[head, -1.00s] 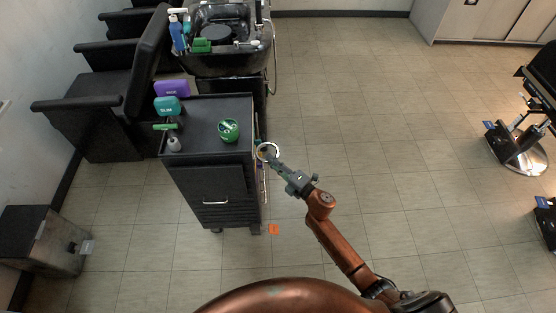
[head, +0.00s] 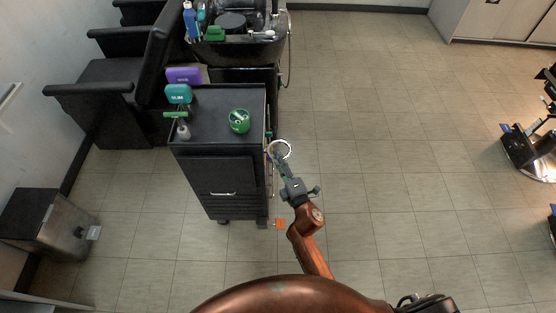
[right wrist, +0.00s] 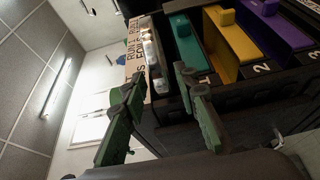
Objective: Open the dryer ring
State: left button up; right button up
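A pale ring (head: 279,149), which I take to be the dryer ring, shows at the right side of the black cart (head: 222,170) in the head view. Whether it is open or shut is too small to tell. My right gripper (head: 279,160) is at the ring's near edge and overlaps it in the picture; I cannot tell if they touch. In the right wrist view my right gripper (right wrist: 155,105) has its two green fingers spread apart, with nothing clearly held between them. My left gripper is not in view.
The right wrist view shows yellow (right wrist: 232,40) and teal (right wrist: 190,55) numbered pieces beside the right finger.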

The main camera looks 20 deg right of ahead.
jog(key=shift+d, duration=0.1)
jog(key=shift+f, duration=0.1)
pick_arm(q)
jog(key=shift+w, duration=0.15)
pick_arm(e)
jog(key=s+d, duration=0.1)
jog(key=s, duration=1.1)
jog(key=shift+d, duration=0.35)
